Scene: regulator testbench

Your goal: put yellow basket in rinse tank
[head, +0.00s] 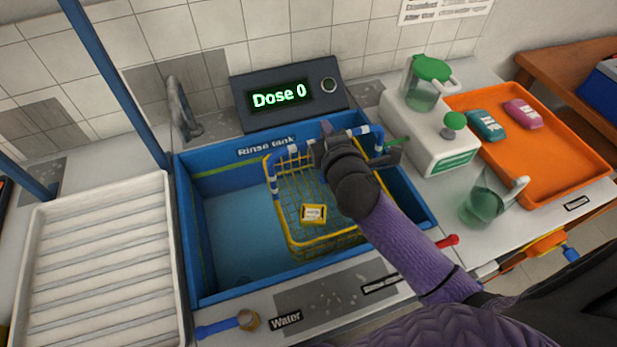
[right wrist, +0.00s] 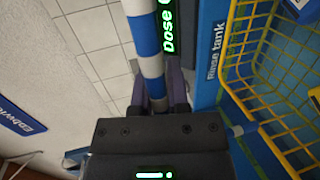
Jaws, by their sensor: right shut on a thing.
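The yellow wire basket (head: 289,228) hangs or rests within the opening of the blue rinse tank (head: 190,232), towards its right side. I cannot tell whether it touches the tank floor. A small yellow and white block (head: 314,213) is in the basket. My right gripper (head: 322,145) is shut on the basket's blue-and-white striped handle (head: 278,158). In the right wrist view the handle (right wrist: 148,45) runs between the fingers (right wrist: 158,88), with the basket's yellow wires (right wrist: 240,60) to the right. My right forearm hides part of the basket. My left gripper is not in view.
A dose display (head: 290,96) and a grey tap (head: 180,108) stand behind the tank. A white ribbed tray (head: 98,262) lies left. A white dispenser (head: 428,132), a green jug (head: 482,206) and an orange tray (head: 557,157) are right. Blue posts (head: 115,82) rise at left.

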